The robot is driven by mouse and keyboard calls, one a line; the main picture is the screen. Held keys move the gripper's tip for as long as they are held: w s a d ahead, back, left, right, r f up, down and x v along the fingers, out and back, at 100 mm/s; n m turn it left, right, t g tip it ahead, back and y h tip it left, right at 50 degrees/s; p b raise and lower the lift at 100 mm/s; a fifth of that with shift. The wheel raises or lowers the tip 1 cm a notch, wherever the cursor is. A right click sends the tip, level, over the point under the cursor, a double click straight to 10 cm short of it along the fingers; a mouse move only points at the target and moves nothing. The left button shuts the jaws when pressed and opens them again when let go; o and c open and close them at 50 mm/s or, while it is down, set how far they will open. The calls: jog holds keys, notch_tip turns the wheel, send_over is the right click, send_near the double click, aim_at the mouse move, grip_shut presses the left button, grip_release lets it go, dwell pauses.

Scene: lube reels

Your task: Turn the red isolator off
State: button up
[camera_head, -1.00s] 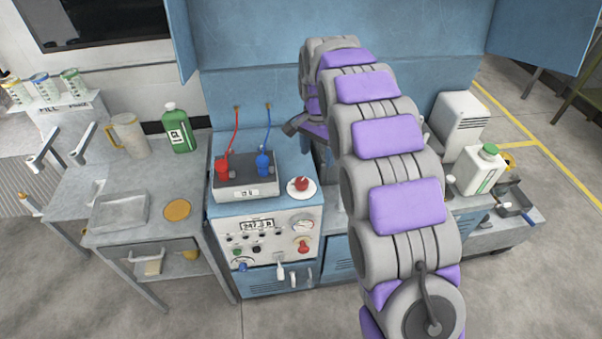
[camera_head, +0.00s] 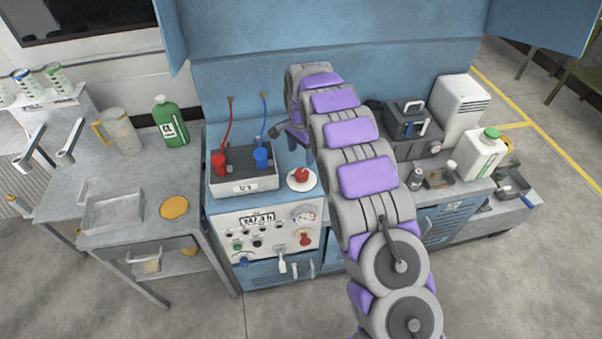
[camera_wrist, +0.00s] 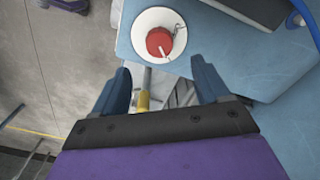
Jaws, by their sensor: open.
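The red isolator (camera_head: 302,175) is a red rotary knob on a round white plate, on top of the blue cabinet to the right of the battery. In the wrist view the knob (camera_wrist: 159,42) shows from above, with a thin pale bar near its edge. My gripper (camera_wrist: 160,78) is open and empty, its two dark blue fingers apart. The knob lies beyond the fingertips, roughly centred between them and untouched in that picture. In the head view my arm hides most of the gripper, behind and above the knob.
The battery (camera_head: 243,172) has a red and a blue clamp with cables running up to the back panel. The front panel (camera_head: 262,232) carries gauges, small knobs and another red knob (camera_head: 305,238). A grey side table (camera_head: 70,190) stands left; bottles and boxes stand right.

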aim_at(301, 172)
notch_tip(301, 172, down, 10)
jog(key=shift+f+b, duration=0.1)
jog(key=shift+b, duration=0.5)
jog(key=shift+c, duration=0.3)
jog(key=c, duration=1)
